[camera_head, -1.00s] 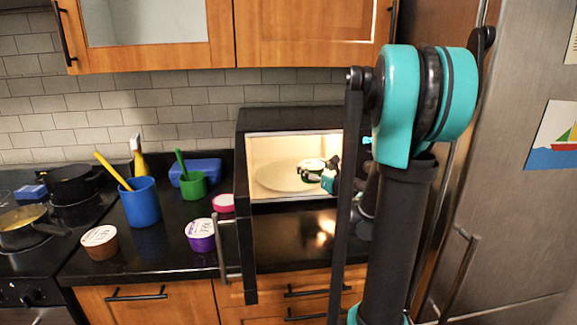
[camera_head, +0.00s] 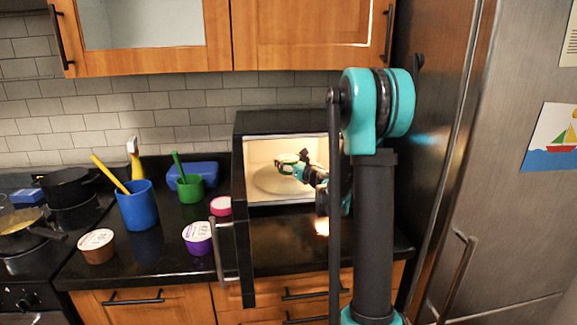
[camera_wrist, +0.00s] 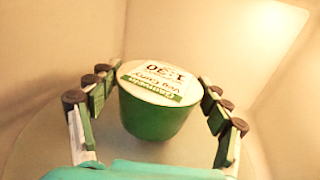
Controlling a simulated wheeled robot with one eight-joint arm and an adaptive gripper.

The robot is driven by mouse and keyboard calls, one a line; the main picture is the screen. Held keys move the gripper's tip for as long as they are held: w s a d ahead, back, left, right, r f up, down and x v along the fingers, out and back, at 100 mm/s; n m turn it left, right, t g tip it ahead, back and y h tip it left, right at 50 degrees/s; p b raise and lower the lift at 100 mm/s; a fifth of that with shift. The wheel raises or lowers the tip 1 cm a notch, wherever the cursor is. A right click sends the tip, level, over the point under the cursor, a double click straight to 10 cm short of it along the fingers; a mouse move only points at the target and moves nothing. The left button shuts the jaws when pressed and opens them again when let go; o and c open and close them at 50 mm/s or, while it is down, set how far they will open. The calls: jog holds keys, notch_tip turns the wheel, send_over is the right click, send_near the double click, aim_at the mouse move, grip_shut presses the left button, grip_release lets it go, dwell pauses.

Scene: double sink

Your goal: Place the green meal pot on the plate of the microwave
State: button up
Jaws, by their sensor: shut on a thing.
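The green meal pot (camera_wrist: 155,118), with a white printed lid, sits between the fingers of my gripper (camera_wrist: 158,84) in the wrist view, and the fingers are shut on it. It looks upright. In the head view my gripper (camera_head: 297,165) reaches into the open, lit microwave (camera_head: 240,160), with the pot (camera_head: 285,167) over the middle to back of the pale round plate (camera_head: 266,187). The plate (camera_wrist: 40,140) also shows beneath the pot in the wrist view. I cannot tell whether the pot touches the plate.
The microwave door (camera_head: 243,250) hangs open toward the front left. A fridge (camera_head: 500,220) is at right.

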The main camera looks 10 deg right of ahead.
jog(key=shift+f, duration=0.95)
jog(key=shift+f, duration=0.15)
jog(key=o, duration=1.6)
jog(key=shift+o, duration=0.2)
jog(key=v, duration=1.2)
